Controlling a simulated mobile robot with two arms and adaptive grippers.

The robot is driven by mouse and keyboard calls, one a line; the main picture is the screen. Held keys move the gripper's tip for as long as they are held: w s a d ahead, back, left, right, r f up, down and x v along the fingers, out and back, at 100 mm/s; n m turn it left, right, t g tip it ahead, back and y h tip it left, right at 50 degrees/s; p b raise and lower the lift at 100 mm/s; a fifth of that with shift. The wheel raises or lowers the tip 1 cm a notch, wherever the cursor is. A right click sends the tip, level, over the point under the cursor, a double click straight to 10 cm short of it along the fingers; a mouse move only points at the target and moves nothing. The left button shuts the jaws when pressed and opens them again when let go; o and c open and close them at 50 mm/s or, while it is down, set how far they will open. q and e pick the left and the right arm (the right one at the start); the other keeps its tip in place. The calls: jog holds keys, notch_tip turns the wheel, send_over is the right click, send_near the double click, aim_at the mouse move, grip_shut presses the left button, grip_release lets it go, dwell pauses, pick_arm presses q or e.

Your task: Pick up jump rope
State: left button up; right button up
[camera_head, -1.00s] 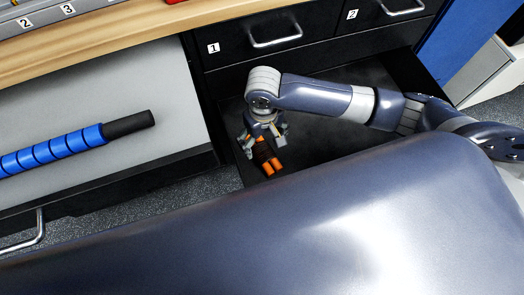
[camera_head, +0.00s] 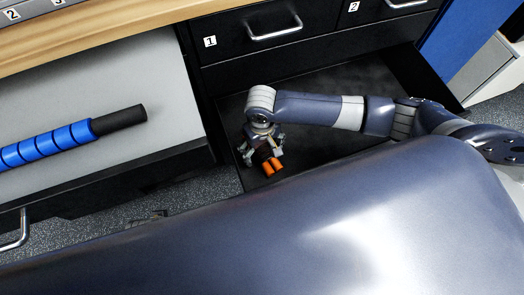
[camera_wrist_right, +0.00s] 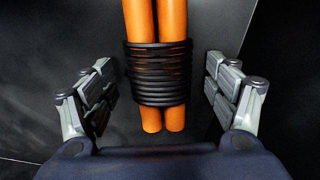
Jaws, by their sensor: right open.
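The jump rope has two orange handles bound by a coil of black cord. In the head view its orange handle ends (camera_head: 272,166) show in the open drawer, just below my right gripper (camera_head: 262,150), which hides part of it. In the right wrist view the black coil (camera_wrist_right: 160,72) and the handles (camera_wrist_right: 163,117) lie between the two fingers of my right gripper (camera_wrist_right: 160,95). The fingers are apart, with a gap on each side of the rope. My left gripper is not in view.
The dark drawer (camera_head: 330,88) is pulled out below closed drawers with metal handles (camera_head: 274,27). At left, another open drawer (camera_head: 60,85) holds a blue and black roller stick (camera_head: 70,137). A wooden countertop (camera_head: 110,32) runs above.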

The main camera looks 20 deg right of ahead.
jog(key=shift+f, duration=0.1)
jog(key=c, duration=1.3)
